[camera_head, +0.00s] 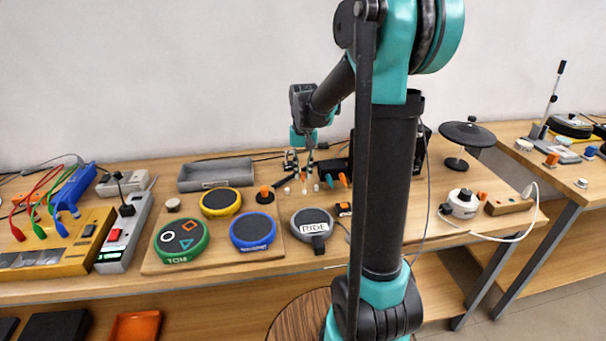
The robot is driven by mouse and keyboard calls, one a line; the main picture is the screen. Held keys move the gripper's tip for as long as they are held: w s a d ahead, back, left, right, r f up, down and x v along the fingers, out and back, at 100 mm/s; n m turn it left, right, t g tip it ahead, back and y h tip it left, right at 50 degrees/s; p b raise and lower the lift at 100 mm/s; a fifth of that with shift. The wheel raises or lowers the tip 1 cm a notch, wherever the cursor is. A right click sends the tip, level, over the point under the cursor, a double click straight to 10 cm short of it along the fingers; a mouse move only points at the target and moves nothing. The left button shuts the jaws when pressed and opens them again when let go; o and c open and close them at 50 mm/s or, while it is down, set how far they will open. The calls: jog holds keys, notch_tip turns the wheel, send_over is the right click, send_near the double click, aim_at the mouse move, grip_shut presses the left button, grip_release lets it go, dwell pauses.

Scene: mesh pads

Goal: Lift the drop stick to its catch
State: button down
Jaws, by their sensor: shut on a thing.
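My gripper (300,166) is behind the row of round pads, near the back of the table, with its fingers pointing down. It is shut on what looks like the thin dark drop stick (285,184), which slants low beside the fingertips. The grip point is small and partly hidden by the fingers. The stick's catch cannot be made out among the small parts there. An orange-and-black knob (265,195) stands just left of the stick.
Green (181,240), yellow (221,202), blue (253,230) and grey (312,223) pads lie in front. A grey tray (216,175) sits behind left. My arm hides the middle right. A black disc on a stand (467,135) is farther right.

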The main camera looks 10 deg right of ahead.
jog(key=w+r, duration=0.6)
jog(key=r, duration=0.4)
jog(key=shift+w+r, duration=0.3)
jog(key=shift+a, duration=0.1)
jog(key=c, duration=1.4)
grip_release()
jog(key=shift+o, duration=0.2)
notch_tip(320, 180, up, 12)
